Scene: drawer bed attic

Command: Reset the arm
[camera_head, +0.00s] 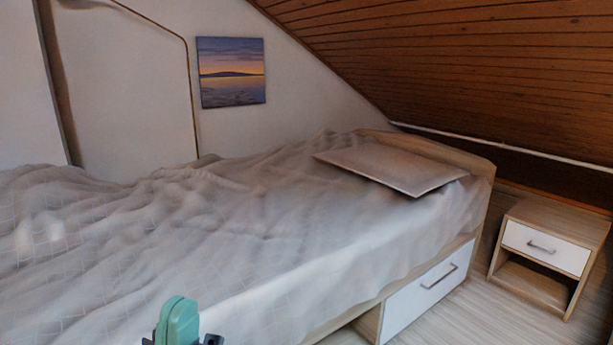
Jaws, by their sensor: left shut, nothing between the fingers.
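My left gripper (178,322) shows at the bottom of the head view, left of the middle, as a green finger piece with dark parts beside it. It is shut and nothing shows in it. It appears in front of the near side of the bed. Most of my left arm is out of the frame. My right gripper is not in view.
A bed (260,240) with a rumpled grey cover fills the middle, with a flat pillow (392,165) at its far right. Its white drawer (428,295) is closed. A nightstand (545,250) stands at right. Pale floor (470,318) is clear between them. A sloped wooden ceiling (470,75) hangs above.

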